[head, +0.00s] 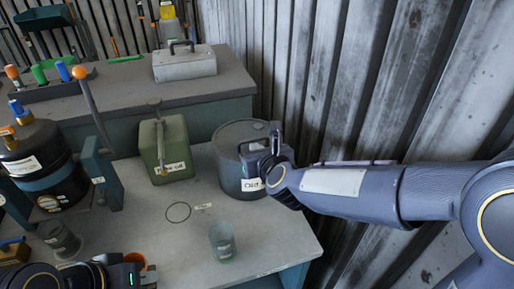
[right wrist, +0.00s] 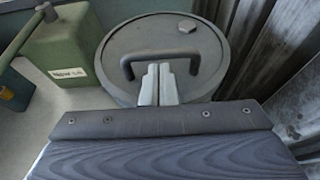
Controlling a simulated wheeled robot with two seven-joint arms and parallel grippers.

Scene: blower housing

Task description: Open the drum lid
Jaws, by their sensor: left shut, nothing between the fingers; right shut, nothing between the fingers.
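The grey drum (head: 232,178) with a white label stands at the right end of the bench against the wall. Its round lid (right wrist: 205,35) is seated on top, with a dark bar handle (right wrist: 188,55) and a small bung near the far rim. My right gripper (head: 262,160) is at the drum's right side in the head view. In the right wrist view its fingers (right wrist: 158,82) are shut and empty, with tips just below the handle bar; I cannot tell if they touch it. My left gripper (head: 138,272) is shut and empty at the lower left, away from the drum.
A green canister (head: 165,150) stands left of the drum. A glass beaker (head: 222,242) and a dark ring (head: 178,212) are on the bench front. A black drum (head: 35,160) is at far left. A grey box (head: 185,65) sits on the raised bench behind. The corrugated wall is close right.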

